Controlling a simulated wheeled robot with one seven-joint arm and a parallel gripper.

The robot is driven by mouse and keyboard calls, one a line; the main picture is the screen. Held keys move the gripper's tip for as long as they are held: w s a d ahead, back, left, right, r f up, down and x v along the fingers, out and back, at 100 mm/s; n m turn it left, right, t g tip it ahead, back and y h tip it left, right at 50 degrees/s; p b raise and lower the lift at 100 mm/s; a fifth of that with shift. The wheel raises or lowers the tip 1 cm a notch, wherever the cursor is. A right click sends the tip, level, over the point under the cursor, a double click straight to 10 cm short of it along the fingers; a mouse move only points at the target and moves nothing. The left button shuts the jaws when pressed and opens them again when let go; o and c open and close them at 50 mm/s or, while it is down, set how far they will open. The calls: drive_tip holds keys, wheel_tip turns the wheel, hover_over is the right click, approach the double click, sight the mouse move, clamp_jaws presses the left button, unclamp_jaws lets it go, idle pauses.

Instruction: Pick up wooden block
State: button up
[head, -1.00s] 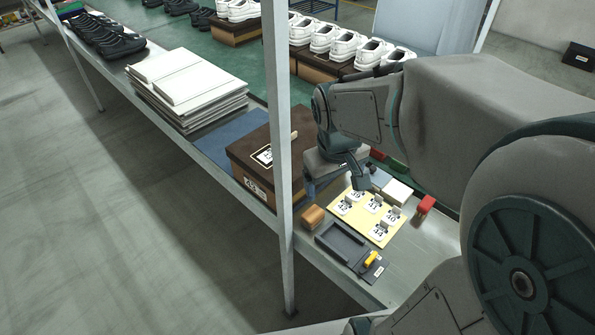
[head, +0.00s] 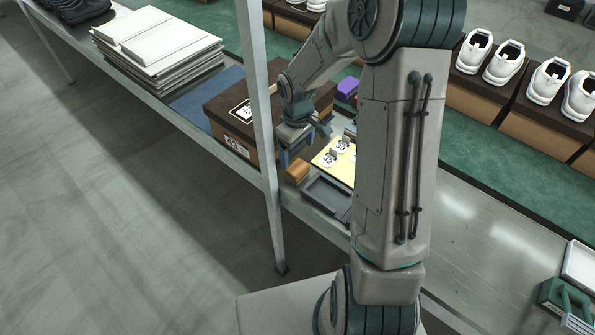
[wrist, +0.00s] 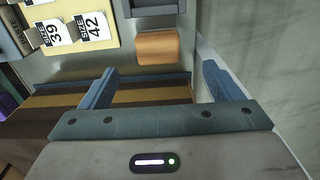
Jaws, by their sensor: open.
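The wooden block (head: 297,172) is a small orange-brown block on the bench, close to the bench's front edge. In the wrist view the block (wrist: 157,47) lies ahead of the fingertips, in line with the space between them. My gripper (wrist: 157,80) is open and empty, its two blue fingers spread wider than the block. In the head view my gripper (head: 291,160) is beside the brown shoebox and close to the block. Its exact height above the bench is hard to tell.
A brown shoebox (head: 222,106) stands left of the gripper. A dark tray (head: 328,196) and a yellow board with size cards (head: 326,163) lie beside the block. A grey post (head: 262,130) rises at the bench's front edge. My arm hides part of the bench.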

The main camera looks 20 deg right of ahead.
sight(298, 167)
drive_tip(key=f, duration=0.9)
drive_tip(key=shift+w+d+f+p, duration=0.1)
drive_tip(key=shift+w+f+p, duration=0.1)
drive_tip(key=shift+p, duration=0.15)
drive_tip(key=c, duration=1.1)
drive_tip(key=shift+r, duration=0.2)
drive_tip(key=shift+r, duration=0.6)
wheel_tip(298, 167, up, 3)
drive_tip(key=shift+f, duration=0.1)
drive_tip(key=s+a+r, duration=0.1)
drive_tip(key=s+r, duration=0.1)
drive_tip(key=s, duration=0.1)
drive_tip(key=s+a+r, duration=0.1)
drive_tip(key=s+r, duration=0.1)
drive_tip(key=s, duration=0.2)
drive_tip(key=s+a+r+b, duration=0.1)
drive_tip(key=s+r, duration=0.1)
drive_tip(key=s, duration=0.2)
drive_tip(key=shift+s+r, duration=0.2)
drive_tip(key=shift+r, duration=0.15)
